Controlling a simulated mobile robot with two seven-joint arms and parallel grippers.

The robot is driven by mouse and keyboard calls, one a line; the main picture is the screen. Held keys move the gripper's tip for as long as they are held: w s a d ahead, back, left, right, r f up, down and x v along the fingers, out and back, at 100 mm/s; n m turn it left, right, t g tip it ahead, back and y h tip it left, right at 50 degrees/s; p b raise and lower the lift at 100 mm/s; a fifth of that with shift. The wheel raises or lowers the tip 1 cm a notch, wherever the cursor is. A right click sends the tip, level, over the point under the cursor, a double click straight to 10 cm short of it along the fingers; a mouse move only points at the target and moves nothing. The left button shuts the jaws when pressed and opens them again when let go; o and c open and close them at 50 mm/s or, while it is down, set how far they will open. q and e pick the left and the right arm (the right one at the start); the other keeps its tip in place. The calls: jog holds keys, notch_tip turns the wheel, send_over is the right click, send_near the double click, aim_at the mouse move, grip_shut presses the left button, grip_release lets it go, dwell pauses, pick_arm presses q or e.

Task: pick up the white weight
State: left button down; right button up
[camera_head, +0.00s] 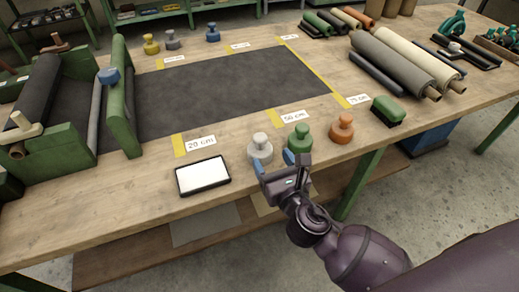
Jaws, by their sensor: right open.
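The white weight (260,147), a round knobbed piece, stands upright near the front edge of the table, between a white-screened tablet and the green weight (299,139). An orange weight (342,129) stands further right. My right gripper (274,161) is open and empty at the table's front edge, just on the near side of the white and green weights. Its left finger overlaps the white weight's lower edge in the picture; I cannot tell whether it touches. My left gripper is not in view.
The tablet (203,176) lies left of the white weight. A dark sheet (215,88) with yellow marks runs along the wooden table (130,200) from the green roll stand (120,100). A green-topped brush (388,110) and several rolls (395,62) lie to the right.

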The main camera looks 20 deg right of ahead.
aim_at(263, 144)
jog(key=shift+w+a+b, duration=0.15)
jog(key=shift+w+b, duration=0.35)
jog(key=shift+w, duration=3.5)
